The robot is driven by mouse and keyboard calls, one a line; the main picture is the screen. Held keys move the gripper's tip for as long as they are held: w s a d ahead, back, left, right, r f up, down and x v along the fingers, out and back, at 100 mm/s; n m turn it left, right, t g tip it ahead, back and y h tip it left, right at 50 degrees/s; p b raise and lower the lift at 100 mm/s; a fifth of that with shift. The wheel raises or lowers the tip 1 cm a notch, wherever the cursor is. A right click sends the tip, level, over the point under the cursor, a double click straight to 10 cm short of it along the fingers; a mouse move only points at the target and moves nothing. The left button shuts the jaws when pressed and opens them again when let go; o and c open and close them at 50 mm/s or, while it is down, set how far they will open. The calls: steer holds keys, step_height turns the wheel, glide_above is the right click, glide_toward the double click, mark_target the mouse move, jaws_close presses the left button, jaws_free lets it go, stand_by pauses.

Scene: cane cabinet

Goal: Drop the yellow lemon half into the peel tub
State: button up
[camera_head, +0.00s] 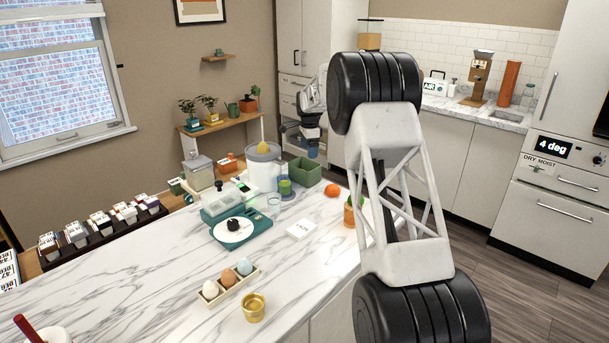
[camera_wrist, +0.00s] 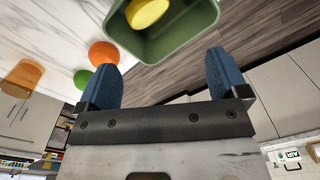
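The peel tub (camera_head: 307,174) is a green, open-topped box on the far end of the marble counter. In the wrist view the tub (camera_wrist: 175,52) is beyond my fingertips, cut by the top edge. The yellow lemon half (camera_wrist: 148,12) shows inside the tub's outline in that view, apart from my fingers; its exact height is unclear. I cannot make it out in the tub in the head view. My gripper (camera_wrist: 162,78) is open and empty, its blue fingers wide apart. In the head view the gripper (camera_head: 312,148) is small, above and just behind the tub.
A white juicer (camera_head: 263,174) with a yellow top stands left of the tub. An orange (camera_head: 332,190) and an orange cup (camera_head: 349,218) are to its right, near the counter edge. A teal scale (camera_head: 238,232) and an egg tray (camera_head: 233,286) are nearer.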

step_height(320, 180, up, 8)
stand_by(0.9)
steer(key=shift+s+f, duration=0.1)
stand_by(0.5)
